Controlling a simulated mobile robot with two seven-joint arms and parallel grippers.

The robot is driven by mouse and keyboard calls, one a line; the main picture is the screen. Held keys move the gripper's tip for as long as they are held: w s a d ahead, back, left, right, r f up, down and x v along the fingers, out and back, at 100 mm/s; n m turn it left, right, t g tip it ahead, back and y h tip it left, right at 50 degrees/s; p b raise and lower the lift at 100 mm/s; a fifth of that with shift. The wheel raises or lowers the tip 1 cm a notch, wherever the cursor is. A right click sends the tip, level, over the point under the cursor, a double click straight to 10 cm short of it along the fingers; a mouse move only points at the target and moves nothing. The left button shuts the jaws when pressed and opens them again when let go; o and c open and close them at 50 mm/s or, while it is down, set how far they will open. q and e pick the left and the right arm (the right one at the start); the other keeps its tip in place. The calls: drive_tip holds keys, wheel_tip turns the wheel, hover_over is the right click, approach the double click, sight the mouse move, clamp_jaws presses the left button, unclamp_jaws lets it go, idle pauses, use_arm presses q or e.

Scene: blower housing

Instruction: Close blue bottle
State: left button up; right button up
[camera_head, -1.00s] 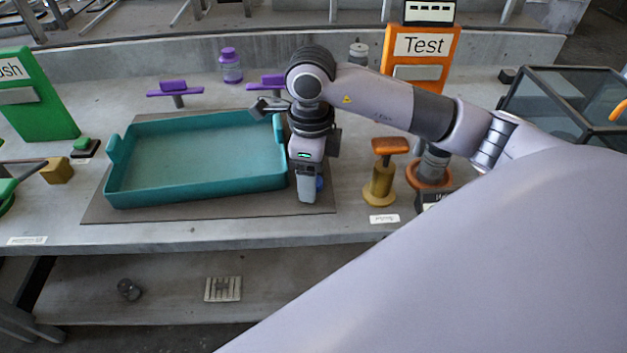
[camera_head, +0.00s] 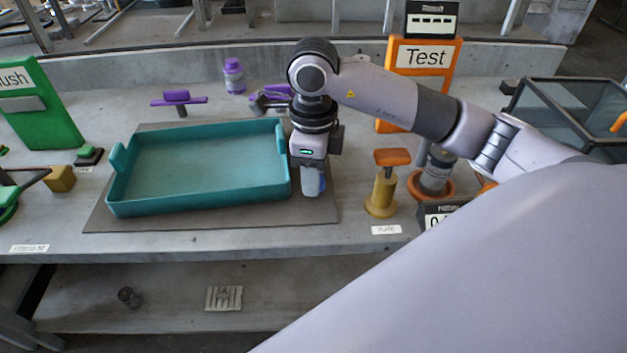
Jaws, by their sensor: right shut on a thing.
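My right gripper (camera_head: 311,190) points down just right of the teal tray, over the grey mat. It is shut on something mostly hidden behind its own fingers. A small blue patch (camera_head: 322,184) shows at the right edge of the fingers. It appears to be part of the blue bottle, whose cap and body I cannot make out. I cannot tell whether the bottle is closed. My left gripper is not in view.
The teal tray (camera_head: 284,192) is empty. The grey mat (camera_head: 205,222) lies under it. A purple-capped bottle (camera_head: 233,78) stands behind. A yellow post with an orange top (camera_head: 381,190) stands right of the gripper. An orange Test panel (camera_head: 424,78) stands behind the arm.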

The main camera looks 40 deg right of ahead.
use_arm(q)
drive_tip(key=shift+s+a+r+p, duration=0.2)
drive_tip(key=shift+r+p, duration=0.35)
drive_tip(key=shift+p, duration=0.4)
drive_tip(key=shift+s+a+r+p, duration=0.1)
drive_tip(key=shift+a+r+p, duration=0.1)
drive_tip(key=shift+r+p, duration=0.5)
use_arm(e)
wheel_tip(320, 180, up, 17)
drive_tip(key=shift+r, duration=0.15)
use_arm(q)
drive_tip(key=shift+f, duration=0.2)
